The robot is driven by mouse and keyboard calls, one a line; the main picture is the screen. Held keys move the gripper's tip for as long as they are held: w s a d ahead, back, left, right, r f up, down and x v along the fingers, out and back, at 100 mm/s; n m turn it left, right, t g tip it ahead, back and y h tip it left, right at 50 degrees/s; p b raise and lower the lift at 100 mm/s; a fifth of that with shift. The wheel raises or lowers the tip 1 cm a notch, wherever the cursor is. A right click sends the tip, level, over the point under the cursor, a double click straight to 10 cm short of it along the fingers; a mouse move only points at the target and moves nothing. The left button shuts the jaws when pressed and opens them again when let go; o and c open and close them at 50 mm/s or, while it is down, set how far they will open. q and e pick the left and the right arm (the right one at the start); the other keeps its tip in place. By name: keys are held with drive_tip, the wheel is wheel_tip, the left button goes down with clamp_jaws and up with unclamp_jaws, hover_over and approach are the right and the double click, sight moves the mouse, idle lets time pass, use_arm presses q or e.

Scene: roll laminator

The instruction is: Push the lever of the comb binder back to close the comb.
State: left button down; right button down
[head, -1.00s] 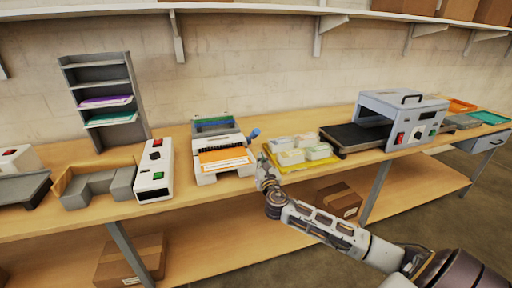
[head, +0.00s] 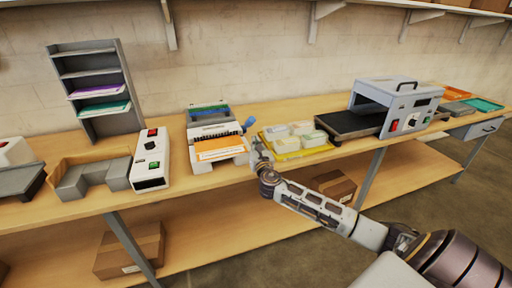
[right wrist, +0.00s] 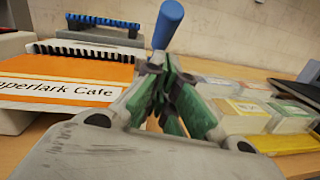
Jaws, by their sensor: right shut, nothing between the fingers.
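The comb binder (head: 208,131) stands on the bench, a pale machine with a dark comb and an orange-covered booklet (head: 220,152) at its front. Its blue-handled lever (head: 249,124) sticks up at its right side. In the right wrist view the blue lever handle (right wrist: 168,24) rises just beyond my fingertips, and the booklet (right wrist: 60,82) lies to the left. My right gripper (head: 257,146) is shut and empty, in front of the lever; its green-padded fingers also show in the right wrist view (right wrist: 172,115). Whether it touches the lever I cannot tell. My left gripper is out of view.
A yellow tray (head: 288,155) with pale stacks stands right of the binder, close to my right gripper. Farther right is a grey laminator (head: 400,105) with a dark belt. A white box with buttons (head: 150,160) stands left of the binder.

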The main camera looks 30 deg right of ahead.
sight(247, 125)
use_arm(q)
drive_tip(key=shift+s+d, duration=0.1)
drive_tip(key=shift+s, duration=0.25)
use_arm(e)
drive_tip(key=x, duration=0.7)
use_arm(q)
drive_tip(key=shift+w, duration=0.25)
